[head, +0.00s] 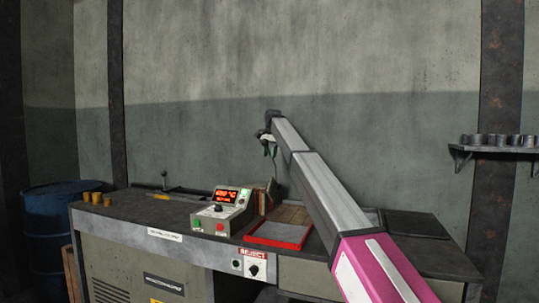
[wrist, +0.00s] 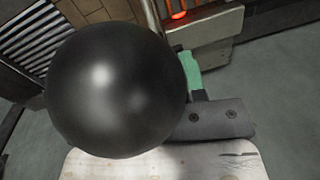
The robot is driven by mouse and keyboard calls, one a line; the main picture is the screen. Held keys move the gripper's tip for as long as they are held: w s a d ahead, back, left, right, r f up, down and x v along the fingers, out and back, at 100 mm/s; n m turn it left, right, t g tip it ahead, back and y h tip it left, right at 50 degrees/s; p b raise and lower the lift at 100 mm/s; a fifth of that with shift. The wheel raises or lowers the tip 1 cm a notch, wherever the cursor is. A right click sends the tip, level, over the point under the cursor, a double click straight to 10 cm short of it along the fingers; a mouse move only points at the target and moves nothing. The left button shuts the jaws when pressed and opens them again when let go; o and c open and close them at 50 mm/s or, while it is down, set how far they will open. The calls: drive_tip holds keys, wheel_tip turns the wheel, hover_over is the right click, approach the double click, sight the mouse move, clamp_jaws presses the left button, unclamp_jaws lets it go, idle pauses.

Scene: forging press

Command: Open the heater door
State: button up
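My gripper (head: 269,148) is at the end of my raised arm in the head view, above the back of the bench. It is small there, and the finger gap is not clear. In the wrist view, a large glossy black ball (wrist: 115,88), like a handle knob, fills the left and middle, very close to the camera. A green pad (wrist: 192,72) and a dark bolted part of my gripper show just right of it, partly hidden. I cannot tell whether the ball is between the fingers. No heater door can be made out for certain in either view.
The bench (head: 130,213) carries a control box with a red display (head: 231,195), a red-rimmed tray (head: 278,243) and brass-coloured cylinders (head: 92,198). A blue drum (head: 45,210) stands left. A shelf (head: 495,149) is on the right wall. An orange glow (wrist: 179,15) shows in the wrist view.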

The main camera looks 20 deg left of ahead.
clamp_jaws()
drive_tip(key=shift+w+r+g, duration=0.4)
drive_tip(key=shift+w, duration=0.35)
drive_tip(key=shift+w+r+g, duration=0.4)
drive_tip(key=shift+w, duration=0.3)
drive_tip(key=shift+d, duration=0.1)
unclamp_jaws()
drive_tip(key=shift+r, duration=0.1)
